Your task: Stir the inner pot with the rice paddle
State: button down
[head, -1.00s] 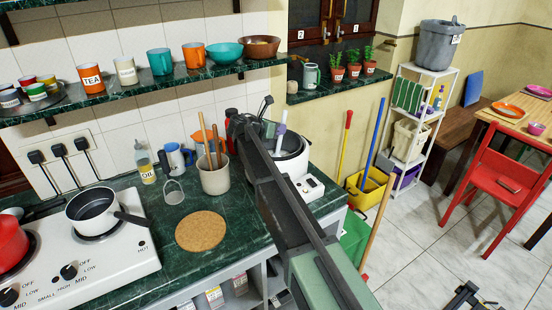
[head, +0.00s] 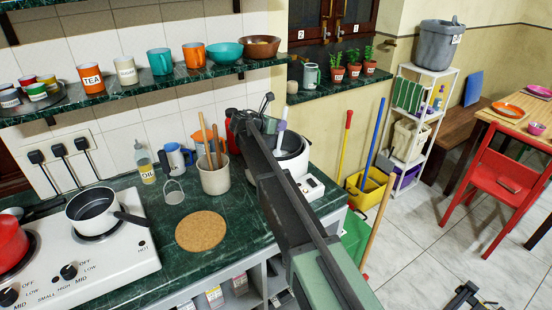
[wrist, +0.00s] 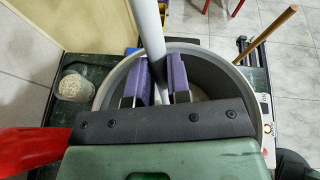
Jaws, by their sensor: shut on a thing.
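The rice paddle's pale handle (wrist: 148,28) stands tilted between the purple-padded fingers of my gripper (wrist: 161,78), which is shut on it. The handle's upper part also shows in the head view (head: 282,124). The grey inner pot (wrist: 103,92) is below and around the fingers in the wrist view. It sits in the white rice cooker (head: 298,164) at the counter's right end. The paddle's lower end and most of the pot's inside are hidden by my gripper.
A utensil crock (head: 214,180) with wooden tools stands left of the cooker. A cork mat (head: 201,231) lies on the green counter. A glass jar (wrist: 75,86) and a red object (wrist: 28,146) are close to the pot. A shelf (head: 160,82) hangs above.

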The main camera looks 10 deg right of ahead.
jog(key=w+d+r+p, duration=0.1)
jog(key=w+r+p, duration=0.1)
jog(key=r+p, duration=0.4)
jog(key=w+d+r+p, duration=0.2)
jog(key=r+p, duration=0.4)
jog(key=shift+d, duration=0.15)
dwell(0.5)
notch_tip(320, 180, up, 5)
jog(key=p, duration=0.5)
